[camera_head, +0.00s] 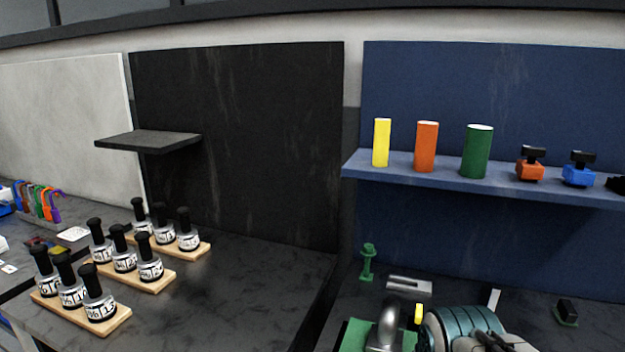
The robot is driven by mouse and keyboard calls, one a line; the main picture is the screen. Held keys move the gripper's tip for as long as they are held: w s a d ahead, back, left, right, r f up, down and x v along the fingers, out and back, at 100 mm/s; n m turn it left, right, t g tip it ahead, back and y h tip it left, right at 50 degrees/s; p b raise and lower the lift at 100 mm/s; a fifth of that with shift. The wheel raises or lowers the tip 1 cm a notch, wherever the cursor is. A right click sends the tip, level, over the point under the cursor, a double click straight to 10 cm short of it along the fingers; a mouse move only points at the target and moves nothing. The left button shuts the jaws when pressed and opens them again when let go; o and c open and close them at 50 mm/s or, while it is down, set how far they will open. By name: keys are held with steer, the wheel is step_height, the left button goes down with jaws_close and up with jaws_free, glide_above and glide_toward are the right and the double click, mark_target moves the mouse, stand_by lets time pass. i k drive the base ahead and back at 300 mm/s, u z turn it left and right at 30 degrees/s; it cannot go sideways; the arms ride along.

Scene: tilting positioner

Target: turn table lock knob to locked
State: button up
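A teal ribbed round body (466,322) stands at the bottom edge, right of centre, and is cut off by the frame. It may be part of the tilting positioner. A small yellow piece (418,313) sits at its left side; I cannot tell whether it is the lock knob. A grey rounded metal part (388,325) stands left of it over a green base (356,336). Dark and white parts overlap the teal body at the bottom edge; I cannot tell what they are. I cannot make out my gripper or a clearly marked lock knob.
A blue shelf (410,174) holds yellow, orange and green cylinders and small knobbed blocks. A green stand (368,262) and a grey block (409,285) are behind the teal body. Black-capped bottles on wooden racks (120,320) fill the left bench. A black shelf (150,141) juts out above.

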mark_target(418, 314)
steer(key=u, duration=0.85)
steer(key=k, duration=0.75)
steer(key=z, duration=0.9)
steer(key=i, duration=0.5)
